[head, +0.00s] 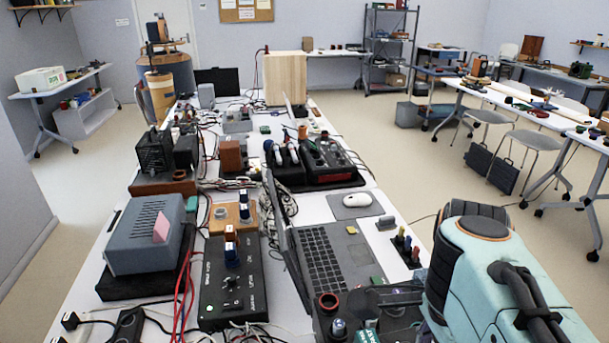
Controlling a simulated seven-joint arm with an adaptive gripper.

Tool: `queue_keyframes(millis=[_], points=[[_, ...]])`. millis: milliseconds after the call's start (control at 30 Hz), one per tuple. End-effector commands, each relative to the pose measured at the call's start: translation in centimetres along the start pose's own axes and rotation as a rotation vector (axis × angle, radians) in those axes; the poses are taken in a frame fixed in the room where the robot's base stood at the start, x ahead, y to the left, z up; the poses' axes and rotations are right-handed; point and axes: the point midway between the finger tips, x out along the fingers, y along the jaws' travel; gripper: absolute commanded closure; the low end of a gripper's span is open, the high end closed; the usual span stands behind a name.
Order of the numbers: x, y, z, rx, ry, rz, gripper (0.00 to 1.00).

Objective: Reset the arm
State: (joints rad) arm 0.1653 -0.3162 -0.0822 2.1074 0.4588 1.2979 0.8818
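My teal and dark grey arm (512,278) fills the lower right corner of the head view, with black cables along it. It hides the right front part of the long white table. My gripper cannot be made out in this view, and nothing held by it shows.
The long table holds an open laptop (325,255), a white mouse (351,199), a grey-blue box (147,236), a black panel with switches (232,281), a black mixer-like unit (330,165), and loose cables. A pale wooden block (285,80) stands farther back. Floor (420,170) is open to the right.

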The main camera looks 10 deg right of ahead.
Motion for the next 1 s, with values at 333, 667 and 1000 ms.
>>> queue_keyframes(millis=[333,667,1000], points=[[-2.2,0.0,0.0,0.000,0.000,0.001,0.65],[-1.7,1.2,2.8,-0.172,-0.005,-0.023,0.65],[6.9,6.7,11.9,-1.554,-0.145,-0.099,0.65]])
